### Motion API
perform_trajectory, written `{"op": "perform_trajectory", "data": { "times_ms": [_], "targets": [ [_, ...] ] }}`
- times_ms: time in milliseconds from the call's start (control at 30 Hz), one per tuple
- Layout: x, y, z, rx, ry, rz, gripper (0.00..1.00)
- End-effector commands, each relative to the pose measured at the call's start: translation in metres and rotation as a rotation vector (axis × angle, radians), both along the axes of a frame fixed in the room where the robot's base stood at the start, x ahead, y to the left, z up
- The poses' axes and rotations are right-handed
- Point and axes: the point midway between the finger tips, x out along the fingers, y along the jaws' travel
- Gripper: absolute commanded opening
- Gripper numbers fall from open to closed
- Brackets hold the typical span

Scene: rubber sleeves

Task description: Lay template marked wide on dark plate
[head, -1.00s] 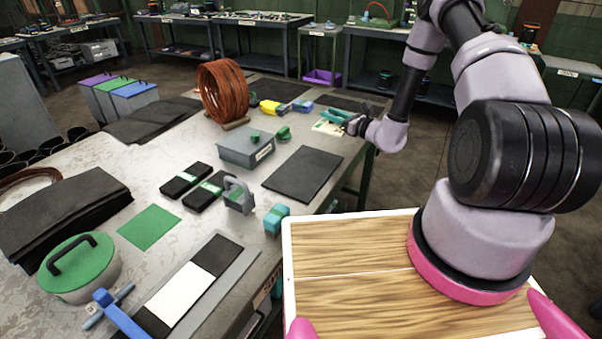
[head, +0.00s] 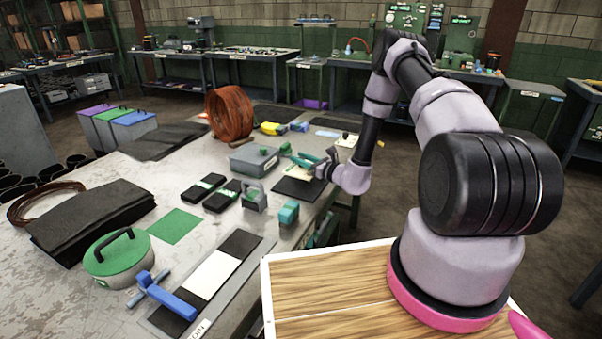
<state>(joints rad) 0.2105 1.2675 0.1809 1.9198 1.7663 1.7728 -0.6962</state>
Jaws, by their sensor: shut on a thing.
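My gripper (head: 312,162), with teal fingers, is low over the far part of a dark flat plate (head: 293,188) on the workbench. It is shut on a small pale, flat piece (head: 325,170), which looks like a template. Any marking on it is too small to read. The gripper and held piece hide part of the plate. I cannot tell whether the piece touches the plate. A pale card (head: 347,140) lies beyond the gripper near the bench's right edge, with a light-blue flat piece (head: 327,133) beside it.
A grey box (head: 253,159) stands left of the plate. A grey handled block (head: 254,196) and a teal block (head: 289,212) are in front of it. A coil of reddish-brown hose (head: 229,113) stands behind. Black-and-green packs (head: 203,187) lie further left.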

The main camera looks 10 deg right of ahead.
Motion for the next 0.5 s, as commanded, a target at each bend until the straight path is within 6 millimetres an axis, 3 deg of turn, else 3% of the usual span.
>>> {"op": "perform_trajectory", "data": {
  "times_ms": [333, 500],
  "targets": [
    [0.000, 0.000, -0.041, 0.000, 0.001, 0.000, 0.00],
    [0.001, 0.000, -0.046, 0.000, -0.001, -0.001, 0.00]
  ]
}}
